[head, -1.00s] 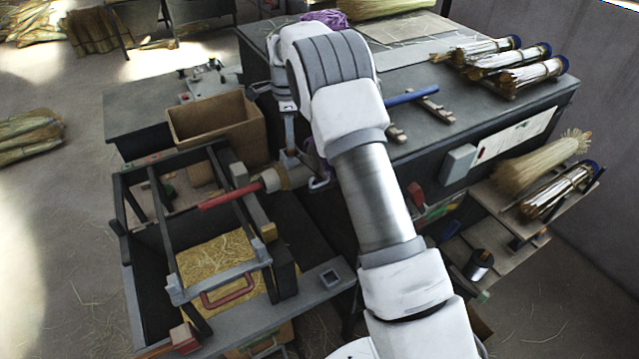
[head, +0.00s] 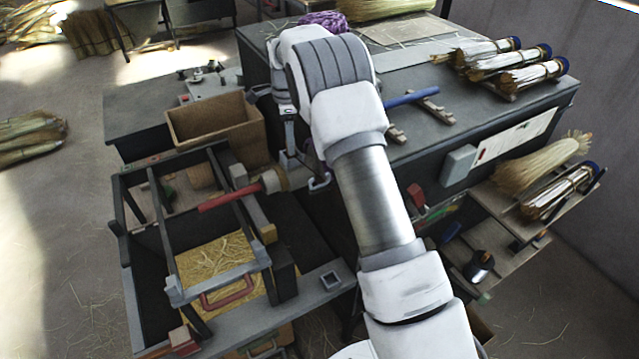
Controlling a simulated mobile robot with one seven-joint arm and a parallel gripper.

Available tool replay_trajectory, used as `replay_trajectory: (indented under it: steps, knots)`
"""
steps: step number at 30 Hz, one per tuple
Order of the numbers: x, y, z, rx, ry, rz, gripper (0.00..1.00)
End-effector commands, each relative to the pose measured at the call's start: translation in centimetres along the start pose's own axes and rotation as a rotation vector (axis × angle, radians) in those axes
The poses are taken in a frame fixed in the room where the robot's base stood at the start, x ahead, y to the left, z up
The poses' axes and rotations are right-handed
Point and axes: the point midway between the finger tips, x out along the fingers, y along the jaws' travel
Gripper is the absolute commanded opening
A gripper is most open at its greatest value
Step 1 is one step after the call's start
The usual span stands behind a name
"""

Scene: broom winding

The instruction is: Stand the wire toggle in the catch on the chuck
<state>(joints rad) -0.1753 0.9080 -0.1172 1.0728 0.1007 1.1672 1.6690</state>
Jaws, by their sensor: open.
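The chuck (head: 274,180) is a small pale tan cylinder at the inner end of a red bar (head: 230,197), left of centre in the head view. My gripper (head: 303,168) hangs down from my wrist just right of the chuck, open, with its fingers small and partly overlapped. A small grey bent piece shows at its lower right; I cannot tell whether it is the wire toggle or a fingertip. The catch is too small to make out. I cannot tell whether my gripper touches the chuck.
A dark metal frame (head: 174,290) with a straw-filled bin (head: 215,262) stands at lower left.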

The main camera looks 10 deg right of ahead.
Motion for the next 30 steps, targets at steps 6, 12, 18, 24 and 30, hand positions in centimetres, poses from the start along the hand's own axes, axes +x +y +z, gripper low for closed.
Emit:
replay_trajectory:
  steps: [6,12,18,24,30]
  knots:
    - [-3.4,-0.1,0.1,0.000,-0.001,-0.006,0.54]
    - [-8.4,-0.1,0.0,0.000,-0.001,-0.007,0.54]
    - [-13.2,-0.1,0.0,0.000,-0.001,-0.005,0.54]
    - [-16.1,-0.1,0.0,0.000,0.000,-0.002,0.54]
    - [-17.1,0.0,0.0,0.000,0.000,0.000,0.54]
